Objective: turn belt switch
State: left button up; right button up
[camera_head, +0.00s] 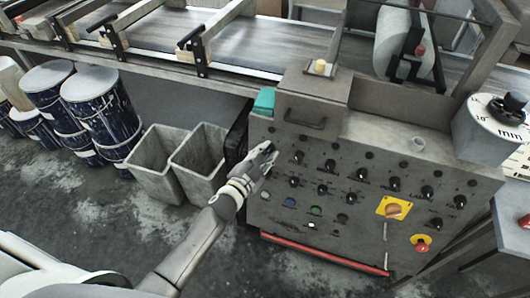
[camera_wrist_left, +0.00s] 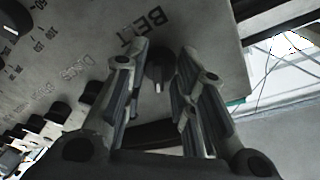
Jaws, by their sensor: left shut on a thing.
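The belt switch (camera_wrist_left: 158,76) is a dark round knob with a light pointer mark, beside the printed word BELT on the grey control panel (camera_head: 350,232). My left gripper (camera_head: 266,156) reaches the panel's upper left part and covers the switch in the head view. In the left wrist view the fingers of my left gripper (camera_wrist_left: 163,54) stand on both sides of the knob, shut on it. How firmly each finger touches is hard to see. My right gripper is not in view.
Other black knobs sit close to the right on the panel, with a yellow-plated orange switch (camera_head: 393,208) and a red button (camera_head: 421,246) lower right. Two grey bins (camera_head: 158,165) and several dark blue drums (camera_head: 100,110) stand left. The conveyor (camera_head: 245,42) runs behind.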

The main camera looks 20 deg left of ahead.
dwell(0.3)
pick_arm(q)
jog(key=o, duration=1)
jog(key=shift+o, duration=0.2)
jog(key=v, duration=1.2)
jog(key=s+a+f+n+g+y, duration=0.15)
jog(key=s+f+g, duration=0.35)
jog(key=f, duration=1)
jog(key=s+a+f+n+g+y, duration=0.1)
jog(key=s+f+n+g, duration=0.15)
jog(key=s+f, duration=0.8)
jog(key=s+f+n+g, duration=0.2)
jog(key=s+f+g, duration=0.2)
jog(key=s+f, duration=0.5)
jog(key=s+a+f+n+g, duration=0.1)
jog(key=s+f+g, duration=0.3)
jog(key=s+f, duration=0.6)
jog(key=s+n, duration=0.1)
jog(key=s, duration=0.3)
jog(key=shift+s+y, duration=0.3)
jog(key=shift+y, duration=0.05)
